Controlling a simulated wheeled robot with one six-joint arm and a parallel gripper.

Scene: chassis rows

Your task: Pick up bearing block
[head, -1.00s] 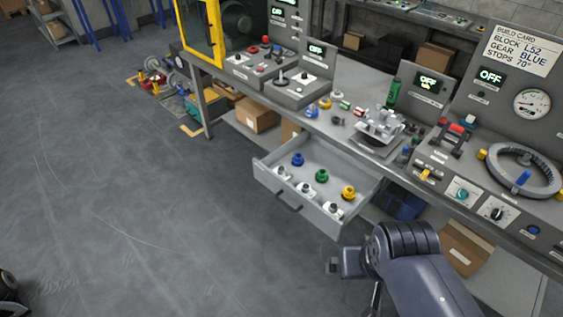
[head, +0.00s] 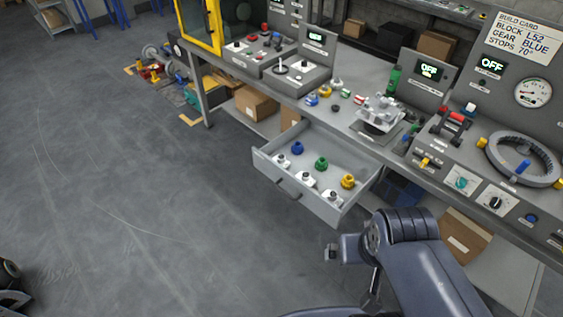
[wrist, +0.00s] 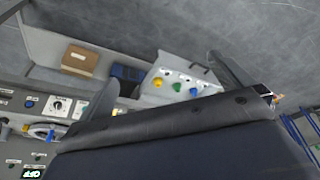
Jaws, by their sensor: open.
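Three small pale blocks with dark tops, likely the bearing blocks, stand along the front of the open grey drawer (head: 262,166): a left one (head: 282,161), a middle one (head: 308,180) and a right one (head: 329,197). Their labels are too small to read. Behind them are a blue gear (head: 297,148), a green gear (head: 321,163) and a yellow gear (head: 347,181). In the wrist view my gripper (wrist: 162,72) is open and empty, its fingers wide apart, with the drawer beyond them. My arm fills the lower right of the head view, apart from the drawer.
The build card (head: 522,40) reads block L52, gear blue, stops 70°. A grey fixture (head: 380,114) stands on the bench above the drawer. A ring dial (head: 522,158) is at the right. Cardboard boxes sit under the bench. The floor left of the drawer is clear.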

